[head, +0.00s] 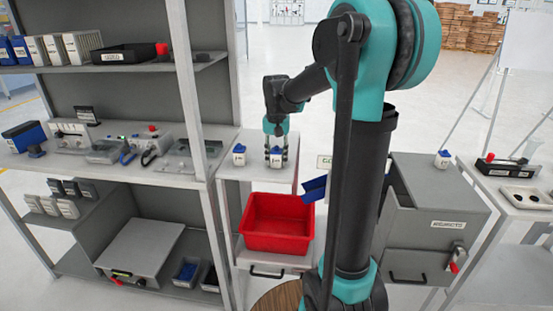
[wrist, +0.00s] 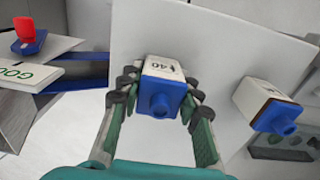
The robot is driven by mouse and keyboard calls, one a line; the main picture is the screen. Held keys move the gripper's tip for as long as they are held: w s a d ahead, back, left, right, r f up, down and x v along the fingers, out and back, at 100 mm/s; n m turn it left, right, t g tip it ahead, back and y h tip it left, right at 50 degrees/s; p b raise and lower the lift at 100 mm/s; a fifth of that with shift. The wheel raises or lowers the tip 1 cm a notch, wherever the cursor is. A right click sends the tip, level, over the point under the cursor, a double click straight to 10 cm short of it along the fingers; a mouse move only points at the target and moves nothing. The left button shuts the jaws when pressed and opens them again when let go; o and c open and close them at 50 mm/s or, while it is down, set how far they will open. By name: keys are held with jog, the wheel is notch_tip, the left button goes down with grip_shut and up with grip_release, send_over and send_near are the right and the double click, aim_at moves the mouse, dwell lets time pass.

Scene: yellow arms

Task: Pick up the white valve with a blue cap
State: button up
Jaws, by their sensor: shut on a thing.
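A white valve with a blue cap (wrist: 162,72) sits between the fingers of my gripper (wrist: 159,92) in the wrist view, with dark print on its white side. In the head view this valve (head: 276,162) is at the small white table, with my gripper (head: 276,154) pointing down around it. The fingers are shut on its sides. A second white valve with a blue cap (head: 239,158) stands to the left on the same table; it also shows at the right of the wrist view (wrist: 265,103). A third similar valve (head: 442,160) stands on the grey rejects box.
A red bin (head: 278,222) stands in front of the table. A shelf rack (head: 193,90) with devices is close on the left. The grey rejects box (head: 435,215) and a table with a tray (head: 520,196) are on the right.

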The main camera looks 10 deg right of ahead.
notch_tip(320, 180, up, 20)
dwell(0.5)
jog(key=shift+d, duration=0.1)
dwell(0.5)
